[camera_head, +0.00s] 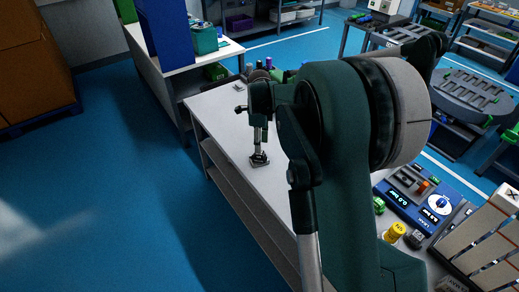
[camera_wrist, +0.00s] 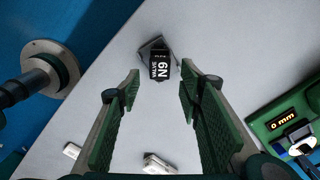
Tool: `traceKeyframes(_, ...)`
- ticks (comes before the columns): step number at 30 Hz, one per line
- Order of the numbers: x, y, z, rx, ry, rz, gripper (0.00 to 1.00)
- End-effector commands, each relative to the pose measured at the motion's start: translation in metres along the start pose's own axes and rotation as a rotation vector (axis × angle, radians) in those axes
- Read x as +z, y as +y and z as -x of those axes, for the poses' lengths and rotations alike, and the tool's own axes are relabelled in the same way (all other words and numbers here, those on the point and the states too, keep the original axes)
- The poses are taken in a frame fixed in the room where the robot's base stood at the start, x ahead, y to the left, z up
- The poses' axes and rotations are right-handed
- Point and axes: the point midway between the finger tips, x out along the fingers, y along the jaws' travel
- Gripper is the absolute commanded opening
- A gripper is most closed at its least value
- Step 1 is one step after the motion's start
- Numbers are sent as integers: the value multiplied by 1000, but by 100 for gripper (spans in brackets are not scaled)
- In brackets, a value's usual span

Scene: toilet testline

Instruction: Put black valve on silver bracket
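The black valve (camera_wrist: 159,67), a small block with white "VALVE N9" lettering, shows at the upper middle of the wrist view. The silver bracket (camera_wrist: 150,44) is a grey piece whose edges show behind and beside the valve. The valve appears to rest on it, slightly turned against it; whether it is fully seated I cannot tell. My gripper (camera_wrist: 160,82) is open, with its green padded fingers apart on either side of the valve and a gap to each. In the head view, my gripper (camera_head: 259,148) points down over the bracket spot on the white table, where details are too small to tell.
The white table (camera_head: 222,112) is mostly clear around the bracket. Small pale parts (camera_wrist: 158,163) lie near the gripper base in the wrist view. A green device with a "0 mm" display (camera_wrist: 283,119) stands at right. A blue panel with a dial (camera_head: 425,200) is at the head view's right.

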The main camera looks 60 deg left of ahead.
Motion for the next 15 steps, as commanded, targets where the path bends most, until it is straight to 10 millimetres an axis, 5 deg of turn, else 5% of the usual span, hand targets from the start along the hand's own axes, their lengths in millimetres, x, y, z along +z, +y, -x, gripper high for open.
traceKeyframes(6, 0, 0, 33, 0, 0, 0, 36)
traceKeyframes(15, 0, 0, 52, 0, 0, 0, 36)
